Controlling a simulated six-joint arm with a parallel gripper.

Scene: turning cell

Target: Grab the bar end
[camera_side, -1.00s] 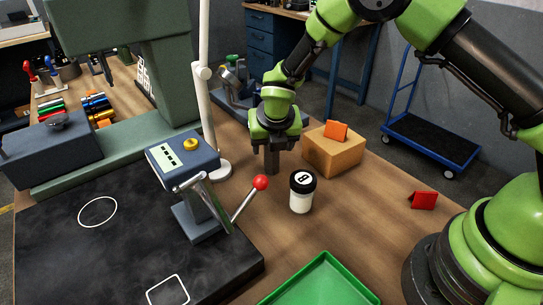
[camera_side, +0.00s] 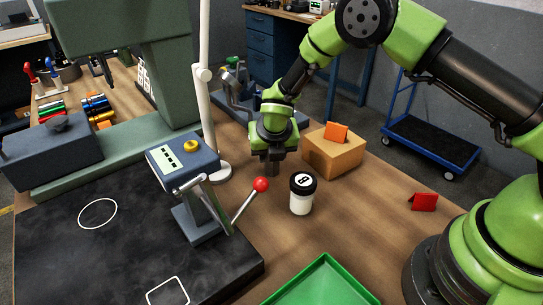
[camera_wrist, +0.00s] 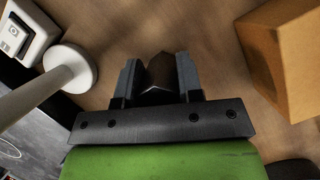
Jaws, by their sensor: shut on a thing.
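The bar end (camera_wrist: 160,76) shows in the wrist view as a short dark brown piece with a pale lower edge, between the two grey fingers. My gripper (camera_wrist: 158,82) is shut on it. In the side view my gripper (camera_side: 271,168) points straight down, low over the wooden bench, left of the cardboard box and behind the white jar. The bar end is hidden by the fingers in the side view. I cannot tell whether it touches the bench.
A cardboard box (camera_side: 333,155) with an orange piece on top stands close right. A white jar with black lid (camera_side: 302,197), a red-knobbed lever (camera_side: 261,184) and a white post (camera_side: 205,110) are near. A green tray (camera_side: 320,285) lies in front.

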